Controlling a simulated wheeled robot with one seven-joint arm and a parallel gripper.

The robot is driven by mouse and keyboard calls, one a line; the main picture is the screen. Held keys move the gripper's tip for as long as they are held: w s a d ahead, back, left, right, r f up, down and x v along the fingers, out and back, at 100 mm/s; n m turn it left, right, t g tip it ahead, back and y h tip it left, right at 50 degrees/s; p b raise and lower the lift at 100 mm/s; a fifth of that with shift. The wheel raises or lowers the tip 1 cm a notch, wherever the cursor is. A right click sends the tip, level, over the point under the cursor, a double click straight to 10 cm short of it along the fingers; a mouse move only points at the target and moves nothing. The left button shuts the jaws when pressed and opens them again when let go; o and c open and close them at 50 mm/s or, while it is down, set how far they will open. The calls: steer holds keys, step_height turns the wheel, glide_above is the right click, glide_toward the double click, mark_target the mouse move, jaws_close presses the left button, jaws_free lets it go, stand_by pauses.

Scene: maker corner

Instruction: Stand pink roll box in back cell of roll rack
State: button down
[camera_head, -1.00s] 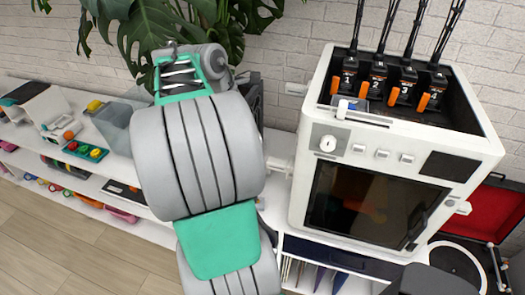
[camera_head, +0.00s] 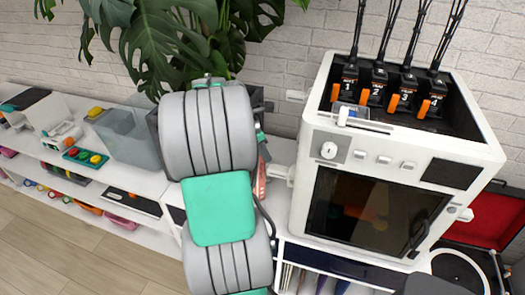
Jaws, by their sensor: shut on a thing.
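My grey and green arm fills the middle of the view and hides what lies behind it. My gripper is not visible; it is hidden behind the arm's thick links. A small pinkish patch (camera_head: 261,178) shows just right of the arm, above the white bench; I cannot tell whether it is the pink roll box. A dark upright thing (camera_head: 262,101) shows partly behind the arm at the wall; I cannot tell whether it is the roll rack. No cell of a rack can be made out.
A white printer (camera_head: 400,190) with a dark door stands right of the arm. A grey translucent bin (camera_head: 132,135) and a tray with coloured knobs (camera_head: 85,157) stand on the white shelf unit at left. A leafy plant (camera_head: 165,45) hangs over the back. A red-lined case (camera_head: 497,220) is at far right.

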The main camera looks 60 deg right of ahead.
steer(key=c, duration=1)
jaws_free()
steer(key=shift+f, duration=0.1)
